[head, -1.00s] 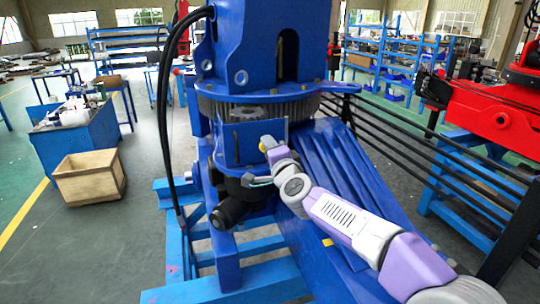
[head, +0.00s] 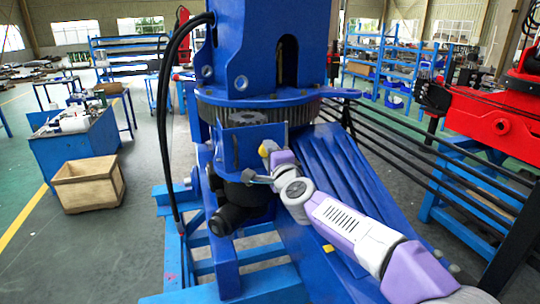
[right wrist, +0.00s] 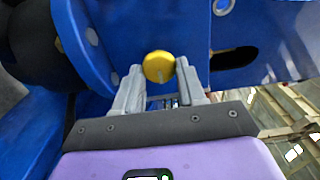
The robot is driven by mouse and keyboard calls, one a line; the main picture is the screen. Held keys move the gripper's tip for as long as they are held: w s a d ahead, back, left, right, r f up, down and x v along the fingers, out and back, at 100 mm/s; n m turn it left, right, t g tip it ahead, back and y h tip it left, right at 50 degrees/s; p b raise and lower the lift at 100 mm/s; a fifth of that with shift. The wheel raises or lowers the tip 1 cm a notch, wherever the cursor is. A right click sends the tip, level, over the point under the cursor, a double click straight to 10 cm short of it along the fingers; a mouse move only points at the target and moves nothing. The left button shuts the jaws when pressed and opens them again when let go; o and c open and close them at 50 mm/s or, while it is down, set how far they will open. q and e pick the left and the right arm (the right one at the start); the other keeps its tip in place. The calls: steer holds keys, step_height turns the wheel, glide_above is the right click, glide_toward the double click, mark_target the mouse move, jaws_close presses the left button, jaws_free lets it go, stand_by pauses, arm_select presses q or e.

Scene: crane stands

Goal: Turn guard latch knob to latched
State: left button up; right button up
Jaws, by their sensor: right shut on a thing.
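The yellow guard latch knob (right wrist: 158,67) is round and sits on a blue panel, with a thin pale mark on its lower part in the right wrist view. My right gripper (right wrist: 160,75) is shut on the knob, one grey finger on each side. In the head view the knob (head: 263,151) shows as a small yellow spot at the tip of my right gripper (head: 267,152), on the blue guard (head: 236,142) below the large toothed ring. The fingers are hard to make out there. My left gripper is not in view.
The blue crane column (head: 262,45) rises above the guard. A black motor-like part (head: 238,205) juts out below. Black hoses (head: 165,120) hang at the left. A wooden crate (head: 88,187) stands on open floor further left. Black rails (head: 420,160) run at the right.

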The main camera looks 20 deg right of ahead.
steer(key=o, duration=1)
steer(key=shift+s+d+b, duration=0.1)
steer(key=shift+s+b, duration=0.25)
steer(key=shift+s, duration=3.45)
